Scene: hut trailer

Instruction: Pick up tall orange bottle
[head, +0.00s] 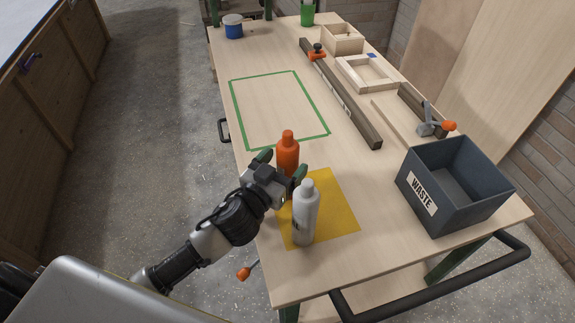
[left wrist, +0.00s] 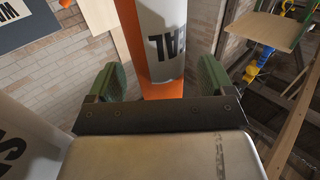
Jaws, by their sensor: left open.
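The tall orange bottle (head: 288,146) stands upright on the workbench at the back edge of the yellow mat (head: 340,205). My left gripper (head: 281,166) is open around its body, with one green-padded finger on each side. In the left wrist view the orange bottle (left wrist: 165,85), with a white label, stands between the fingers of the gripper (left wrist: 157,80). A gap shows on each side of it there. The gripper hides the bottle's lower part in the head view. My right gripper is not in view.
A white bottle (head: 306,215) stands on the yellow mat, close to my left gripper. A dark waste bin (head: 475,215) is at the right. A green-taped rectangle (head: 237,108) farther back is empty. Wooden frames (head: 365,75) and a dark beam (head: 345,100) lie beyond.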

